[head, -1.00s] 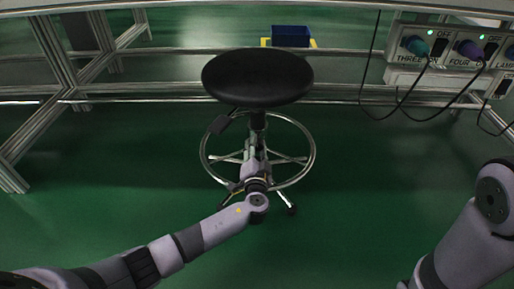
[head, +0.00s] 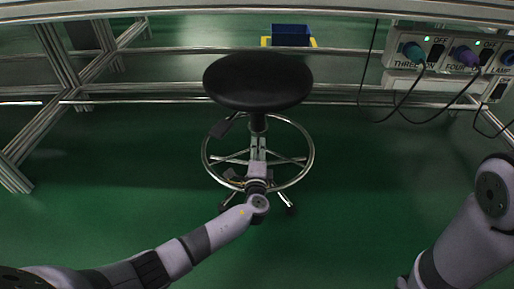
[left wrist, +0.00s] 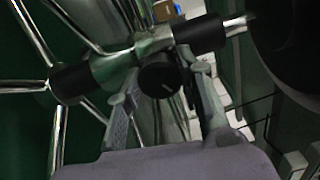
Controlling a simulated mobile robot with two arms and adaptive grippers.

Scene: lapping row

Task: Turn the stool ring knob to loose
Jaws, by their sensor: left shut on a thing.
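The stool has a round black seat (head: 258,84), a chrome foot ring (head: 311,160) and a spoked base on the green floor. My left arm reaches to the stool's column below the seat. The left gripper (head: 257,143) is at the column, and its fingers are hard to make out there. In the left wrist view, the round black ring knob (left wrist: 160,77) sits between the two fingers of my left gripper (left wrist: 163,88), which is shut on it. The knob bears a small pale mark. Chrome ring spokes (left wrist: 30,35) show beside it. My right gripper is out of view.
A bench frame (head: 150,101) with metal rails stands behind the stool. A blue bin (head: 291,35) is at the back. Socket boxes (head: 440,55) with plugs and hanging cables are at the upper right. The floor around the stool is clear.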

